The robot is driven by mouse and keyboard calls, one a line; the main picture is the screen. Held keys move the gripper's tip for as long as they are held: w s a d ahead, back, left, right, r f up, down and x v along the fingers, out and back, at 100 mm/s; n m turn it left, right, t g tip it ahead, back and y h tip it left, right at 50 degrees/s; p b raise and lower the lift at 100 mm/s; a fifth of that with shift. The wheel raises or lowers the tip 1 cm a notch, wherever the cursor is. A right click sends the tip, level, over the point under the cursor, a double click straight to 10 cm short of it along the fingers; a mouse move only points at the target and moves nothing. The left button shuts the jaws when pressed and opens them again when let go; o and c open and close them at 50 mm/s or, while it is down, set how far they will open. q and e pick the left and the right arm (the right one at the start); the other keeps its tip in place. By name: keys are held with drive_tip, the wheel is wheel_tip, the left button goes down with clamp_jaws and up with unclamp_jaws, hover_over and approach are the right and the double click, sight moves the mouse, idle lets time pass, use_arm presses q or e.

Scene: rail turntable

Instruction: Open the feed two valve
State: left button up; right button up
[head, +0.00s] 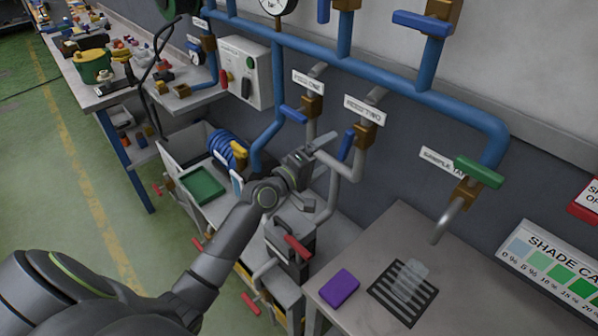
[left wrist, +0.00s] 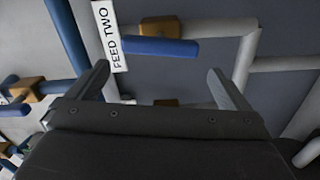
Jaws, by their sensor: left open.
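The feed two valve has a brass body (head: 364,138) and a blue handle (head: 346,145), under the FEED TWO label (head: 364,109). The handle lies roughly along the grey pipe. My left gripper (head: 322,149) is open, just left of this handle in the head view. In the left wrist view the blue handle (left wrist: 160,47) shows ahead of and across the gap between the open fingers (left wrist: 158,72), with nothing held. The depth between fingertips and handle is hard to tell. The right gripper is in neither view.
The feed one valve's blue handle (head: 293,114) is close by on the left. A blue pipe (head: 410,93) runs above. A green-handled sample tap (head: 478,172) is at the right, over a grey bench (head: 395,228) with a purple block (head: 340,288).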

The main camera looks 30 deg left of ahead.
use_arm(q)
drive_tip(key=v, duration=0.8)
drive_tip(key=shift+b, duration=0.45)
